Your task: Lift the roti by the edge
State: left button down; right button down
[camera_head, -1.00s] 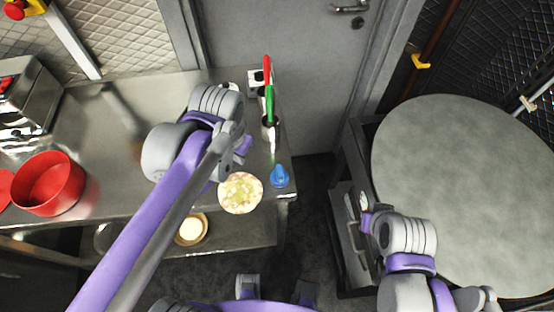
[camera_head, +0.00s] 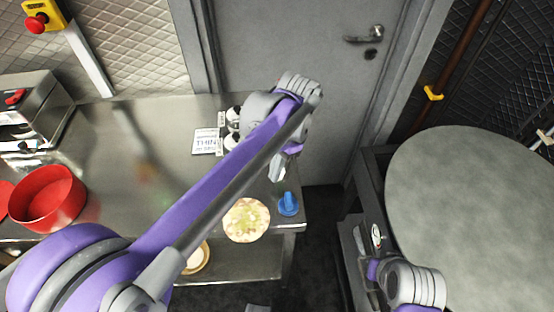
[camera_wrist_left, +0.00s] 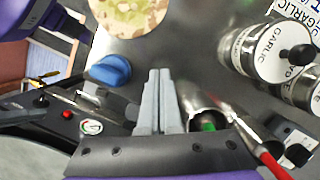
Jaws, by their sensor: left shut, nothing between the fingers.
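The roti (camera_head: 246,220), a round pale flatbread with yellowish-green patches, lies flat at the front edge of the steel counter near its right end. It also shows at the top of the left wrist view (camera_wrist_left: 130,12). My left gripper (camera_head: 278,172) is shut and empty, beyond the roti and a little to its right. Its closed fingers also show in the left wrist view (camera_wrist_left: 159,78), apart from the roti. My right gripper (camera_head: 376,238) is small at the lower right, beside the round grey surface; its jaw state is unclear.
A blue knobbed object (camera_head: 288,204) stands right of the roti. Labelled garlic jars (camera_wrist_left: 265,50) and a metal cup (camera_wrist_left: 200,100) with red and green handles are close to my left gripper. A red pot (camera_head: 48,198) stands left. A round grey top (camera_head: 480,220) is at right.

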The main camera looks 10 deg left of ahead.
aim_at(250, 200)
pick_arm(q)
jog(key=x, duration=0.3)
jog(key=shift+s+a+f, duration=0.15)
jog(key=shift+f, duration=0.1)
jog(key=shift+s+a+r, duration=0.15)
jog(key=shift+s+a, duration=0.7)
jog(key=shift+s, duration=0.1)
jog(key=shift+s+a, duration=0.35)
jog(key=shift+s, duration=0.05)
jog(key=shift+s+a, duration=0.95)
jog(key=shift+s, duration=0.05)
jog(key=shift+w+d, duration=0.15)
